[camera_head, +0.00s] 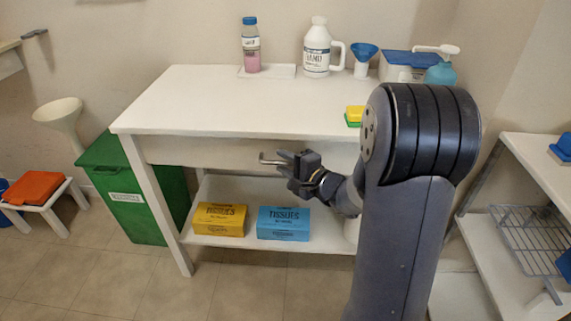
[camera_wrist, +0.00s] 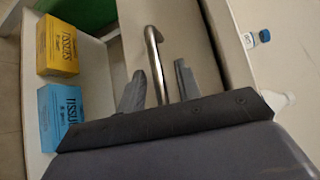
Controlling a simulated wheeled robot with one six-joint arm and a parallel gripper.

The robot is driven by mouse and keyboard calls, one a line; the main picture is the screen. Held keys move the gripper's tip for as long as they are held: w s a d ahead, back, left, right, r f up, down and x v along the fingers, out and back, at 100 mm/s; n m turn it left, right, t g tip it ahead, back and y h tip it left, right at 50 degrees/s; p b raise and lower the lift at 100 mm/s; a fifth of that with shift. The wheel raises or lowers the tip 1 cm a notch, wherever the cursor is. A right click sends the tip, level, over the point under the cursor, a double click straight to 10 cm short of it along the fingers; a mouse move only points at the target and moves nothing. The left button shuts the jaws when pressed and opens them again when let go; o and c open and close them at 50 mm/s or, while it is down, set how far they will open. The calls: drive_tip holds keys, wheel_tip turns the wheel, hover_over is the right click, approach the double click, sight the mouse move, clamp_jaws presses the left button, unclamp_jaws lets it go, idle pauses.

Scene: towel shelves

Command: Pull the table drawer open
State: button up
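The white table (camera_head: 215,95) has a drawer (camera_head: 195,153) under its top, and the drawer front looks flush and closed. A metal bar handle (camera_head: 268,158) sticks out from the drawer front. My gripper (camera_head: 284,162) is at the handle, in front of the drawer. In the wrist view the handle (camera_wrist: 154,58) runs between the two fingers of my gripper (camera_wrist: 158,85), with a gap visible on each side. The fingers are apart and do not visibly press on the bar. The drawer front (camera_wrist: 188,35) also shows there behind the handle. My arm hides the table's right part.
A yellow tissue box (camera_head: 219,219) and a blue tissue box (camera_head: 283,223) sit on the lower shelf. A green bin (camera_head: 135,195) stands left of the table. A white shelf with a wire rack (camera_head: 525,240) is at the right. Bottles stand at the tabletop's back.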

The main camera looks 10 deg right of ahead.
clamp_jaws()
drive_tip(key=shift+s, duration=0.1)
idle(0.5)
